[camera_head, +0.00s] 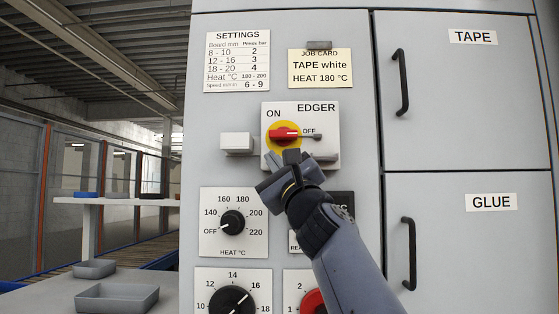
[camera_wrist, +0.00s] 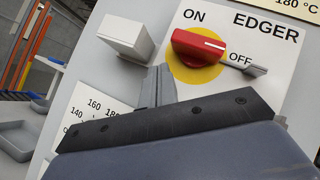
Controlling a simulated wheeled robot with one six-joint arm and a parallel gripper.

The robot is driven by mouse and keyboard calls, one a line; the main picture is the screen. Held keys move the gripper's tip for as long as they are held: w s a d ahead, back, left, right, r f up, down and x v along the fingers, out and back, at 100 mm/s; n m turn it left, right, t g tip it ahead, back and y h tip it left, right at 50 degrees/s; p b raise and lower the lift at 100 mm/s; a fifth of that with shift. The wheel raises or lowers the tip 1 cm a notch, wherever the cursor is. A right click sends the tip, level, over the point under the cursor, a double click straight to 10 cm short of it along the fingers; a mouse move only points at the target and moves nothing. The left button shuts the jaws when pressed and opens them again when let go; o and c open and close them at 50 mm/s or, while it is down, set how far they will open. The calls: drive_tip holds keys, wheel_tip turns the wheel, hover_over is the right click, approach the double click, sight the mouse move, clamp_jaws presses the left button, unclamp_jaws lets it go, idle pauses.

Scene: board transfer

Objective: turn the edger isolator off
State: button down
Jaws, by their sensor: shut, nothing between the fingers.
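The edger isolator (camera_head: 286,133) is a red handle on a yellow disc, on a white plate marked ON at the top and OFF at the right. The handle lies about level, with its white mark toward OFF. In the wrist view the red handle (camera_wrist: 197,46) also has its white mark at the right end, on the OFF side. My gripper (camera_head: 290,157) is shut and empty, just below the handle and over the lower part of the disc. It also shows below the handle in the wrist view (camera_wrist: 158,86). I cannot tell whether it touches the handle.
A small grey latch (camera_head: 317,136) sits beside OFF, and a white block (camera_head: 237,143) sticks out left of the plate. The heat dial (camera_head: 232,222) is below left, pointing to OFF. Cabinet doors marked TAPE (camera_head: 462,90) and GLUE (camera_head: 470,245) have black handles.

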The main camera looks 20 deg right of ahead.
wheel_tip(320, 180, down, 3)
drive_tip(key=shift+r+b, duration=0.1)
drive_tip(key=shift+b, duration=0.9)
drive_tip(key=s+a+f+b, duration=0.2)
drive_tip(key=s+f+b, duration=0.2)
drive_tip(key=s+f, duration=0.2)
drive_tip(key=shift+s+f, duration=0.15)
drive_tip(key=shift+s, duration=0.25)
drive_tip(key=shift+a, duration=0.1)
